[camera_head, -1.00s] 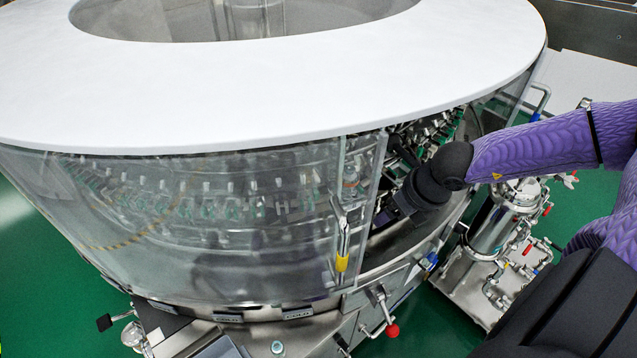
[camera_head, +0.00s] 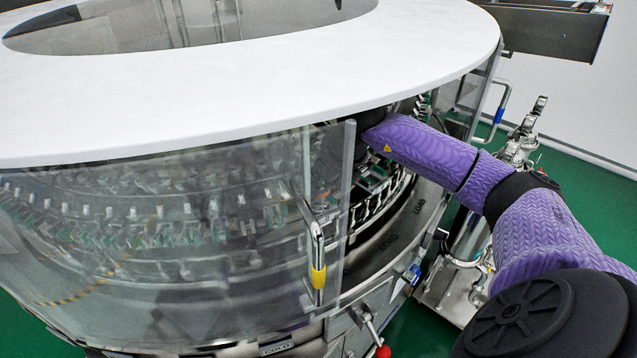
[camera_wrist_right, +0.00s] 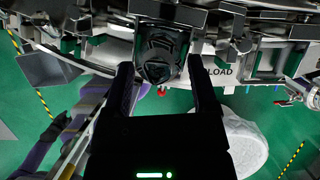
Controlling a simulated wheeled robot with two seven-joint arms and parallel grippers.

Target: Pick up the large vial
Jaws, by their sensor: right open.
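A dark, glassy vial-shaped thing (camera_wrist_right: 162,48), which looks like the large vial, shows in the right wrist view among the metal holders of the washer. My right gripper (camera_wrist_right: 161,74) is open. Its two black fingers reach up on either side of the vial's near end, with a visible gap on both sides. In the head view my purple right arm reaches into the washer's opening under the white top, and its gripper is mostly hidden there. I cannot make out the vial in the head view. My left gripper is not in view.
The rotary washer has a white ring top (camera_head: 250,95) and a clear door panel (camera_head: 210,230) with a yellow-banded handle (camera_head: 318,265). The panel's edge stands close left of my arm. A steel filter unit (camera_head: 470,240) stands to the right. Metal holders crowd around the vial.

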